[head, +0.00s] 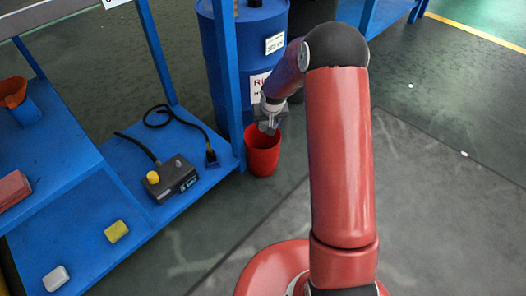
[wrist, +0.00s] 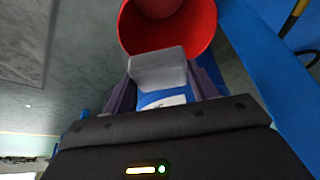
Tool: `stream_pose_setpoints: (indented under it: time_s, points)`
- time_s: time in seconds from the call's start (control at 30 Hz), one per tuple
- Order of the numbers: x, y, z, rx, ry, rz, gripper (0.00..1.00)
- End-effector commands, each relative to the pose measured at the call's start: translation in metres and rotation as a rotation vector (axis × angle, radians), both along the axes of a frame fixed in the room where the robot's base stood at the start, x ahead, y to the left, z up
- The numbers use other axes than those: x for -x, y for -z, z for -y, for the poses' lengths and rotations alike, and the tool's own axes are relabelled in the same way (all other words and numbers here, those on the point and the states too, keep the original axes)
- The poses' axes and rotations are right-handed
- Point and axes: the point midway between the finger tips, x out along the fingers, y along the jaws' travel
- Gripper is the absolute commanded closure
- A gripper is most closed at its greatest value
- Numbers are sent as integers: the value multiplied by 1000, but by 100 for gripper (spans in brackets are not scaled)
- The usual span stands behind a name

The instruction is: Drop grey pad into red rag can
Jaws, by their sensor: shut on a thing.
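My gripper (wrist: 160,85) is shut on the grey pad (wrist: 158,70), a pale block held between the two fingertips in the wrist view. The red rag can (wrist: 185,35) lies just beyond the pad there, its open mouth facing the camera; the pad overlaps its near rim in the picture. In the head view the red rag can (head: 263,158) stands on the floor, and my gripper (head: 268,122) hangs over its mouth, hiding part of the rim. The pad cannot be made out clearly in the head view.
A blue drum (head: 240,50) stands behind the can. A blue shelf (head: 85,185) to the left carries a dark box with a yellow knob (head: 172,178), a yellow block (head: 116,231) and a whitish block (head: 56,278). The floor at right is clear.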

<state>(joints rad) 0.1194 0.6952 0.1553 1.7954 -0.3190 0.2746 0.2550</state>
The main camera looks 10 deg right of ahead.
Motion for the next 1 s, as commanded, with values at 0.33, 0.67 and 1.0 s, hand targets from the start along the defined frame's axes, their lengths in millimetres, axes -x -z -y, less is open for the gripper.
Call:
stream_pose_setpoints:
  time_s: [0.33,0.67,1.0]
  points:
    - [0,-1,0,0,0,0,17]
    - [4,-14,1,1,0,2,17]
    - [26,-64,0,0,0,0,17]
